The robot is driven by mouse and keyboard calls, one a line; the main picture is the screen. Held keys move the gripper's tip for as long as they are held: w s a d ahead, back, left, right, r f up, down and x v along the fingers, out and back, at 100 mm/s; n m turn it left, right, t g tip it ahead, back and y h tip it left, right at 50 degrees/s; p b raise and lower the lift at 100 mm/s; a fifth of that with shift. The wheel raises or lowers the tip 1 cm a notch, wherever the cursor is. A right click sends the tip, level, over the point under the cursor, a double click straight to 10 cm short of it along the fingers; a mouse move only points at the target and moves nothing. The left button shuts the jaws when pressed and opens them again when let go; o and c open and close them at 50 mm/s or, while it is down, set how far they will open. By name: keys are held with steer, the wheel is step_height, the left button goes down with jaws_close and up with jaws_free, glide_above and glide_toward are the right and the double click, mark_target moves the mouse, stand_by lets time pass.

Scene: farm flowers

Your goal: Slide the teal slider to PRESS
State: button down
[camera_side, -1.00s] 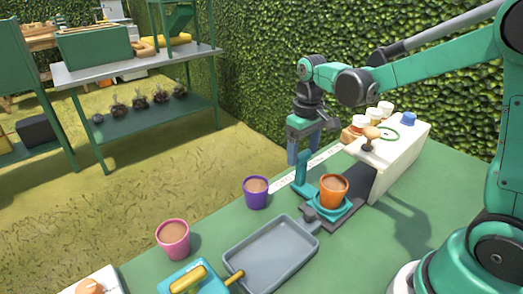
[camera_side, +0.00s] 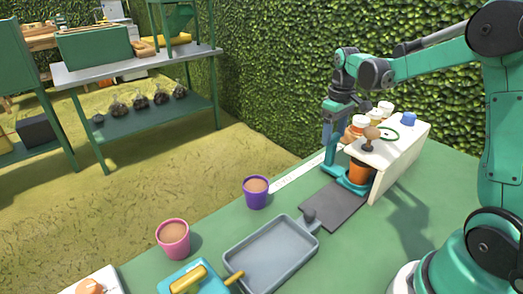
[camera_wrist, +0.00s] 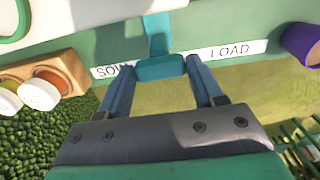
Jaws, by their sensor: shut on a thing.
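The teal slider (camera_side: 349,185) is at the right end of its dark track (camera_side: 333,208). The orange pot (camera_side: 359,173) stands on it, partly under the white housing (camera_side: 400,160). My gripper (camera_side: 330,140) is shut on the slider's upright handle. In the wrist view my gripper (camera_wrist: 160,70) has a finger on each side of the teal handle top (camera_wrist: 160,67). I cannot read PRESS in either view.
A purple pot (camera_side: 256,193) and a pink pot (camera_side: 174,240) stand left of the track. A grey tray (camera_side: 272,258) lies in front. A hedge rises behind.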

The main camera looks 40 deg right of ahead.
steer(key=shift+d, duration=0.2)
steer(key=shift+c, duration=0.6)
jaws_free()
steer(key=shift+r, duration=2.8)
steer(key=s+a+t, duration=0.3)
steer(key=a, duration=0.5)
steer(key=s+a+t, duration=0.4)
steer(key=a, duration=0.4)
steer(key=shift+a+f, duration=0.3)
steer(key=shift+f, duration=0.1)
